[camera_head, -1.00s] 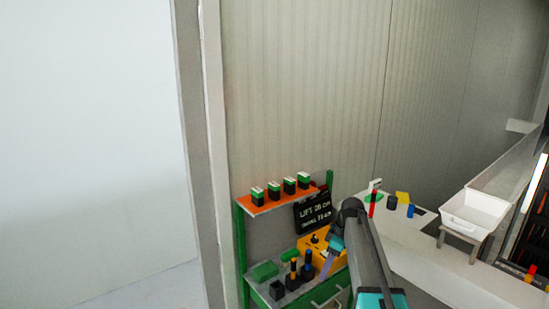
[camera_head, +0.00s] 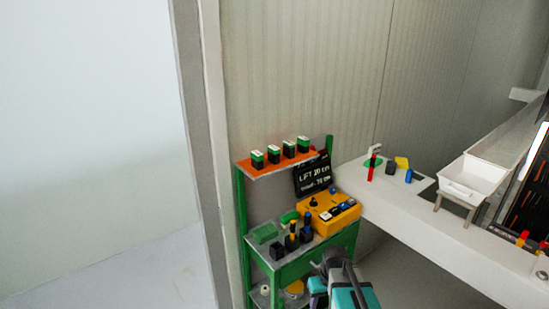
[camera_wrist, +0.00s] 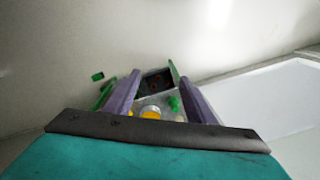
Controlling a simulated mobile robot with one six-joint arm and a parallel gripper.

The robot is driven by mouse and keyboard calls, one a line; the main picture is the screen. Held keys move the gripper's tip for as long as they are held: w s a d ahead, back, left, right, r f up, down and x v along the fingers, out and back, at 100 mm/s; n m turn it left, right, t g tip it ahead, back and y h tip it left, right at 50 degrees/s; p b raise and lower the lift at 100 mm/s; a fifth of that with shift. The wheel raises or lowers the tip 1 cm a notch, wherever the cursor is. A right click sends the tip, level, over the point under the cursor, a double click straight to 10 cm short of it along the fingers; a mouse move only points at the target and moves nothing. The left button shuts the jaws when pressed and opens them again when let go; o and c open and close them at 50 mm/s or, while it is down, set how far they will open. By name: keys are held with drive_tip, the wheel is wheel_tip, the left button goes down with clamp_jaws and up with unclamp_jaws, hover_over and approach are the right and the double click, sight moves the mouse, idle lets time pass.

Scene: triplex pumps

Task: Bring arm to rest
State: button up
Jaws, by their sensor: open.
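My gripper (camera_wrist: 157,98) is open in the wrist view, its two purple fingers apart with nothing held between them. In the head view my folded arm, dark and teal, is at the bottom edge in front of the green cart (camera_head: 330,250); the fingertips cannot be made out there. Between the fingers the wrist view shows a dark panel, a yellow round item (camera_wrist: 151,113) and small green parts (camera_wrist: 174,104), with clear space ahead of the fingers.
The cart carries a yellow control box (camera_head: 328,214), black batteries or chargers (camera_head: 292,243) and an orange upper shelf (camera_head: 262,168) with several green-topped blocks. A white bench (camera_head: 430,215) with a white tray (camera_head: 470,183) stands at right. The floor at left is clear.

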drive_tip(key=s+f+m+g+b, duration=0.2)
drive_tip(key=s+f+g+b, duration=0.3)
drive_tip(key=s+f, duration=2.5)
drive_tip(key=f+b, duration=0.1)
drive_tip(key=b, duration=0.5)
drive_tip(key=shift+s+f+g+h, duration=0.2)
drive_tip(key=shift+s+g+h, duration=0.1)
drive_tip(key=shift+g, duration=0.1)
